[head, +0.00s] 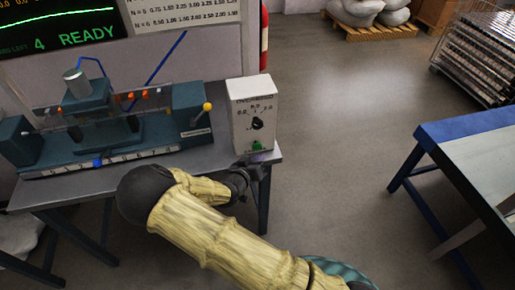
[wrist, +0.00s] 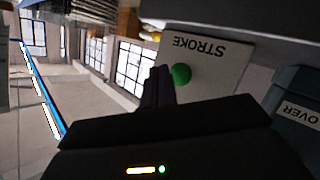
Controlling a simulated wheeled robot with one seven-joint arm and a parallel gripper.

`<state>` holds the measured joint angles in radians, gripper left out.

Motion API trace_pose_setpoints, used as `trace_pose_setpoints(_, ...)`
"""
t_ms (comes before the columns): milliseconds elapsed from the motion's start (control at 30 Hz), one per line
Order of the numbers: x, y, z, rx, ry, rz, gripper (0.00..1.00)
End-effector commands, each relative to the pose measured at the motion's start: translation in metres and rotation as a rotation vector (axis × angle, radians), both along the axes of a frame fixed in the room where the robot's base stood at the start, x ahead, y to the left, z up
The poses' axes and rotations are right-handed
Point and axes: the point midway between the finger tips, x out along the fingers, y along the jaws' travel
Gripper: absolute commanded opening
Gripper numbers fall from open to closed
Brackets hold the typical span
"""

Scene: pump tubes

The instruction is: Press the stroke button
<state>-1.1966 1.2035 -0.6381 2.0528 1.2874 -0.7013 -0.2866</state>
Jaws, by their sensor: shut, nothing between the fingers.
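The stroke button is a round green button (head: 257,146) low on the front of a white control box (head: 249,108). In the wrist view the green button (wrist: 181,74) shows beside the upside-down word STROKE on a pale panel (wrist: 212,74). My gripper (head: 262,160) is in front of and just below the button in the head view. In the wrist view its dark fingers (wrist: 158,84) are together and empty, with their tips just left of the button. I cannot tell whether they touch it or its panel.
A teal pump rig (head: 95,130) with a yellow-knobbed lever (head: 208,107) stands left of the box on a grey bench (head: 100,182). A screen above reads READY (head: 88,36). A blue-edged table (head: 480,150) stands right, with open floor between.

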Motion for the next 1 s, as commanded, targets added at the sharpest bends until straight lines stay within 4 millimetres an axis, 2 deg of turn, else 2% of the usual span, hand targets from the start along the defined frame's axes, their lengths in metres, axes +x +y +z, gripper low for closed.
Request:
trace_pose_setpoints(200, 0.012, 0.0032, 0.0003, 0.0, 0.0, -0.001, 0.0)
trace_pose_setpoints(1000, 0.012, 0.0032, 0.0003, 0.0, 0.0, 0.0, 0.0)
